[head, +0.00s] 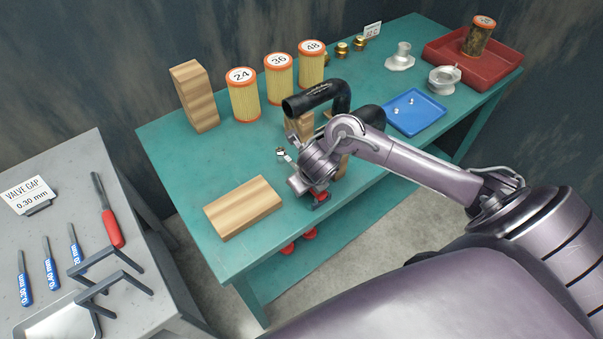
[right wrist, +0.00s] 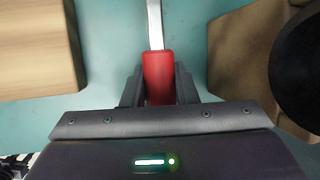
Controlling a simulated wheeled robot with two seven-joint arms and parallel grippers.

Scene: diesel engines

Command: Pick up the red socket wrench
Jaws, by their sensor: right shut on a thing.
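The red socket wrench (right wrist: 158,72) has a red handle and a silver shaft. In the right wrist view its handle lies between the two dark fingers of my right gripper (right wrist: 159,88), which is shut on it. In the head view the wrench's silver end (head: 281,152) shows left of my right gripper (head: 319,196), over the green table. The arm hides most of the shaft there. I cannot tell whether the wrench touches the table.
A wooden block (head: 243,207) lies left of the gripper on the green table (head: 180,140). A black bent hose (head: 318,95) and wooden supports stand close behind. A blue tray (head: 415,112) is to the right. A grey table (head: 60,160) holds a red-handled tool (head: 112,229).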

